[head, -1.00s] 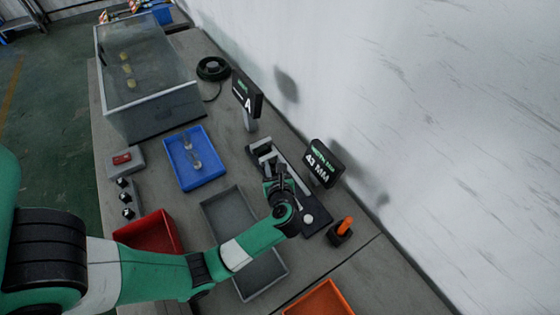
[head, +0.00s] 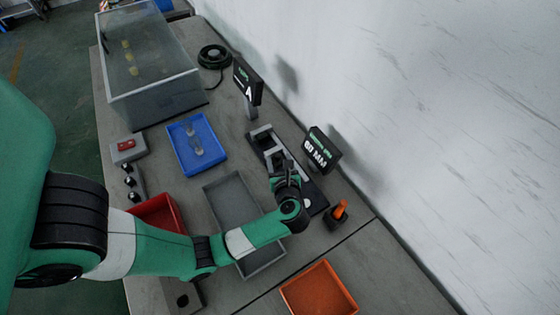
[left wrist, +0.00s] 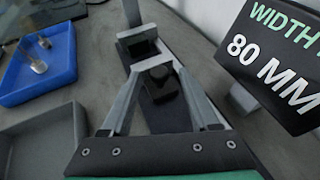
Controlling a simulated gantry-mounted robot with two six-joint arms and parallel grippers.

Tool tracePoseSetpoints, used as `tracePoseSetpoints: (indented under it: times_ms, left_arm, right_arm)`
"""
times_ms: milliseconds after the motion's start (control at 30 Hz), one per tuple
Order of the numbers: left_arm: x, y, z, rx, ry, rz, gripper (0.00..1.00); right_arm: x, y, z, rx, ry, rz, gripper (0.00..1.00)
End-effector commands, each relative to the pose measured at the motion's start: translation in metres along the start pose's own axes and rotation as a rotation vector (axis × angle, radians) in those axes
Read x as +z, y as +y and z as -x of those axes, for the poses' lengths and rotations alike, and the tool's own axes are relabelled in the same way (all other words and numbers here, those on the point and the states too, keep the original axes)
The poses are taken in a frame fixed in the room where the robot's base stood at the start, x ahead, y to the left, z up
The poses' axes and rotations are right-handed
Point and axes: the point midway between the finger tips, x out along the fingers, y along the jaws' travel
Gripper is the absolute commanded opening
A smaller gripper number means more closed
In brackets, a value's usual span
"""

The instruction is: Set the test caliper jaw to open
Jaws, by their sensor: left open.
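The test caliper (head: 264,142) is a dark rail with grey jaws, lying along the back of the bench near the wall. In the left wrist view its far fixed jaw (left wrist: 136,34) stands apart from a nearer grey crosspiece (left wrist: 152,62), with a gap between. A black block (left wrist: 160,86) sits on the rail between my fingers. The width display (left wrist: 275,60) reads 80 MM; it also stands behind the caliper in the head view (head: 321,150). My left gripper (head: 286,170) is open over the caliper's slider; I cannot tell whether it touches. My right gripper is out of view.
A blue tray (head: 176,157) with clear parts, a grey tray (head: 212,194), a red tray (head: 170,212) and an orange tray (head: 318,290) lie around. A sign marked A (head: 247,82) and an orange-handled tool in a holder (head: 338,214) flank the caliper.

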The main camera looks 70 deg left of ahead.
Motion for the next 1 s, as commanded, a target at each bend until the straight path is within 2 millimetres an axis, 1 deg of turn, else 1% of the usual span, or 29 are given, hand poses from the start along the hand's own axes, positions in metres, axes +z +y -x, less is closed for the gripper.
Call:
tracePoseSetpoints:
  times_ms: [67, 167, 267, 400, 500, 600, 733, 1000]
  left_arm:
    - [0.001, 0.000, 0.004, -0.002, 0.000, -0.001, 0.61]
    - [0.002, -0.001, 0.016, -0.004, 0.000, -0.002, 0.61]
    - [0.003, -0.001, 0.038, -0.006, -0.001, -0.003, 0.61]
    - [0.002, -0.002, 0.073, -0.008, -0.001, -0.002, 0.61]
    - [0.002, -0.001, 0.094, -0.007, -0.001, -0.001, 0.61]
    - [0.001, -0.001, 0.108, -0.004, 0.000, -0.001, 0.61]
    - [0.001, 0.000, 0.116, -0.001, -0.001, 0.000, 0.61]
    - [0.000, 0.000, 0.116, 0.000, -0.001, 0.000, 0.61]
  right_arm:
    - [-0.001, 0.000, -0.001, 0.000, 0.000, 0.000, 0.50]
    - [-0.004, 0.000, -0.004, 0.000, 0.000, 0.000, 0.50]
    - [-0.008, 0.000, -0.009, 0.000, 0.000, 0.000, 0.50]
    - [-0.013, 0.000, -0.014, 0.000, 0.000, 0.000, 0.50]
    - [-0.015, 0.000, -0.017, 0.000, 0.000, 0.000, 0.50]
    - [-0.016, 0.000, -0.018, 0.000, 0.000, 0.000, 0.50]
    - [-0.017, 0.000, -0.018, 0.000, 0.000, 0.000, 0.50]
    - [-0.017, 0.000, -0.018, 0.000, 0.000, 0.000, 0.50]
